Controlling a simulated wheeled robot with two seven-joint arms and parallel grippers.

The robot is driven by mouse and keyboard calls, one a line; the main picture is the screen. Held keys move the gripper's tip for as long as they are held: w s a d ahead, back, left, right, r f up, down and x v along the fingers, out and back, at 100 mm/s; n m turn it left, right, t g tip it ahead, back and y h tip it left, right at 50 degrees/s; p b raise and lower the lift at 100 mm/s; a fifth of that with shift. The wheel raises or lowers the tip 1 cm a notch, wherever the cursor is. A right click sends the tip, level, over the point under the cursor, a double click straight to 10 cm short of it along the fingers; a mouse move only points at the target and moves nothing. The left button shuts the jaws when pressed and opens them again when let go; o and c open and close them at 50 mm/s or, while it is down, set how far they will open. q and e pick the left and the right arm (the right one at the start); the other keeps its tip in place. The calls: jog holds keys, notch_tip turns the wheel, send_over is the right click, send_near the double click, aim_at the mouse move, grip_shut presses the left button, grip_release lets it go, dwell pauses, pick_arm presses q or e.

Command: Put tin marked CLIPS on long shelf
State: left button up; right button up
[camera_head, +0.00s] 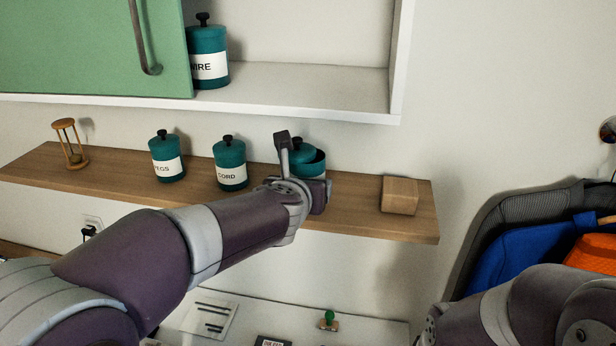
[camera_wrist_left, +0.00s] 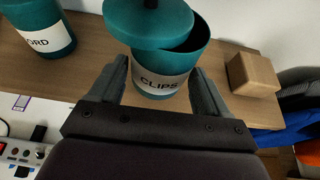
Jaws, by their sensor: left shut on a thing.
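The teal tin marked CLIPS (camera_wrist_left: 163,81) is between the two fingers of my left gripper (camera_wrist_left: 158,74), which is shut on it. Its lid (camera_wrist_left: 150,22) sits askew, leaving part of the open rim showing. In the head view the tin (camera_head: 316,167) is at the long wooden shelf (camera_head: 350,210), right of the CORD tin, with its lower part hidden by my left gripper (camera_head: 318,192). I cannot tell whether its base touches the wood. My right arm shows at the lower right, but its gripper is out of view.
The PEGS tin (camera_head: 167,158) and CORD tin (camera_head: 230,164) stand left on the shelf, with an hourglass (camera_head: 69,144) farther left. A cardboard box (camera_head: 399,195) is at the right end. Above, a white cabinet (camera_head: 320,90) with a green door (camera_head: 90,50) holds a WIRE tin (camera_head: 209,57).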

pick_arm(q)
jog(key=w, duration=0.2)
jog(key=w+p, duration=0.1)
jog(key=w+d, duration=0.1)
jog(key=w, duration=0.1)
jog(key=shift+w+r+p, duration=0.1)
jog(key=shift+w+p, duration=0.2)
jog(key=shift+w, duration=0.05)
jog(key=shift+w+f, duration=0.2)
jog(key=shift+f, duration=0.15)
jog(key=shift+f+b, duration=0.85)
jog(key=shift+f, duration=0.65)
jog(key=shift+s, duration=0.1)
jog(key=o, duration=1)
